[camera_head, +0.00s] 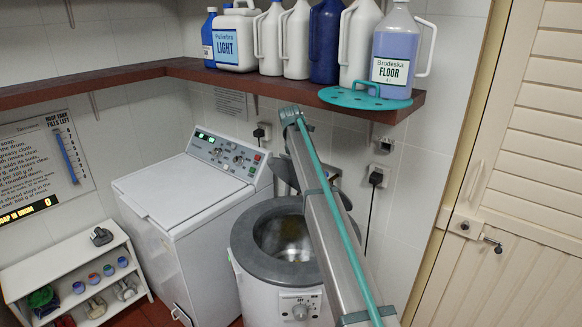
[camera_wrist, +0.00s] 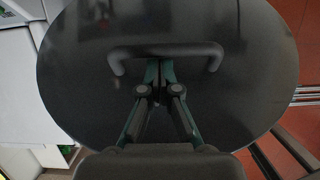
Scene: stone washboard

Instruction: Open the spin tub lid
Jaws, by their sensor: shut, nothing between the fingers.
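The spin tub (camera_head: 262,268) is a white round machine with a wide grey rim, and its round opening shows in the head view. In the wrist view a dark round lid (camera_wrist: 75,75) with a bar handle (camera_wrist: 195,49) fills most of the picture. A dark plate edge (camera_head: 281,172) behind the tub, partly hidden by my arm, looks like this lid, raised. My gripper (camera_wrist: 160,72) is shut and empty, its fingertips at the middle of the handle bar. I cannot tell if they touch it. My gripper is hidden in the head view.
A white washing machine (camera_head: 180,190) stands close to the tub's left. A brown shelf (camera_head: 440,88) with several bottles runs along the wall above. A small white rack (camera_head: 60,262) is at the far left. A slatted door (camera_head: 520,190) is on the right.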

